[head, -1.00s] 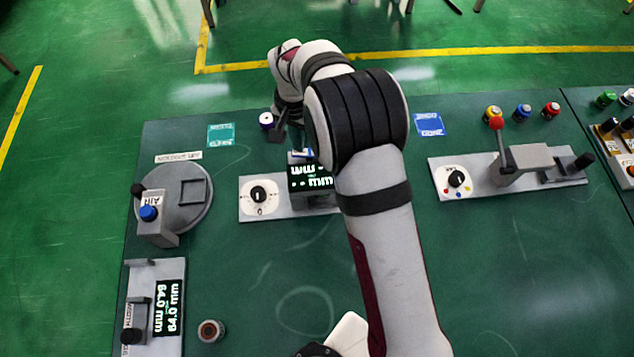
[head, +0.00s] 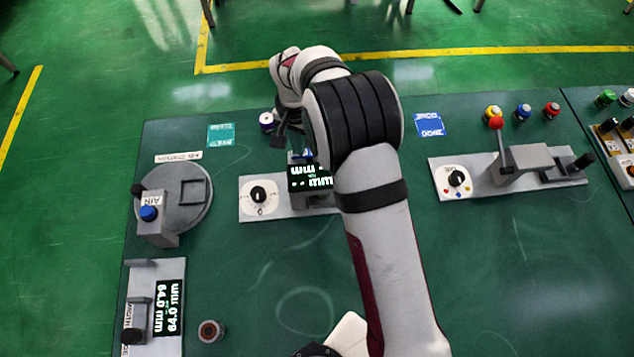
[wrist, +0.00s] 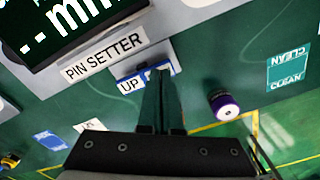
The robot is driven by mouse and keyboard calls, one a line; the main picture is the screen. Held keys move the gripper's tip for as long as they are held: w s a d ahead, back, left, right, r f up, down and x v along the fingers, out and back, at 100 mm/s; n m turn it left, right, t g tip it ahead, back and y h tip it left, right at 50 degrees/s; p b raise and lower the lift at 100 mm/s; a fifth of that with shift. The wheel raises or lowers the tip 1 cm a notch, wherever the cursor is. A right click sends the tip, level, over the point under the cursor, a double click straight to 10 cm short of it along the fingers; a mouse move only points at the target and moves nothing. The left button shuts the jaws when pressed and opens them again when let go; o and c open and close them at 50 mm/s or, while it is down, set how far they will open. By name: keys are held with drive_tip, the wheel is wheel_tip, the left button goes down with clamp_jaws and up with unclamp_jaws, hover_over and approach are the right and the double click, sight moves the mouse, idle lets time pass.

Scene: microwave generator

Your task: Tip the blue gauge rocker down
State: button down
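The blue gauge rocker (wrist: 128,84) sits beside the "PIN SETTER" label, with a white "UP" plate on its visible end. My gripper (wrist: 160,74) has its two dark fingers together, nothing visible between them. The fingertips are over or against the rocker's right part and hide some of it; I cannot tell whether they touch. In the head view a bit of blue rocker (head: 300,154) shows behind the gauge display (head: 310,177), and my arm covers much of that area. The display shows dashes and "mm" in the wrist view (wrist: 65,25).
A purple-and-white cylinder (wrist: 223,105) stands close to the right of my fingers. A teal "CLEAN" mat (wrist: 289,66) lies beyond it. A dial plate (head: 258,196) adjoins the display; a round grey station (head: 180,198) stands left. The front middle of the table is clear.

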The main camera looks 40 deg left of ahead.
drive_tip(key=shift+f, duration=0.15)
drive_tip(key=shift+r, duration=3.55)
drive_tip(key=d+r+m, duration=0.1)
drive_tip(key=d+r, duration=0.3)
drive_tip(key=d, duration=0.4)
drive_tip(key=w+d+r+m, duration=0.1)
drive_tip(key=d+r+m, duration=0.1)
drive_tip(key=d+r, duration=0.35)
drive_tip(key=d+r+m, duration=0.1)
drive_tip(key=d+r, duration=0.2)
drive_tip(key=d, duration=0.6)
drive_tip(key=s+d+m+y, duration=0.1)
drive_tip(key=s+d+m, duration=0.3)
drive_tip(key=s+d, duration=1)
drive_tip(key=shift+s+d+f+m+y, duration=0.3)
drive_tip(key=shift+s+f+y, duration=0.1)
drive_tip(key=shift+s, duration=0.4)
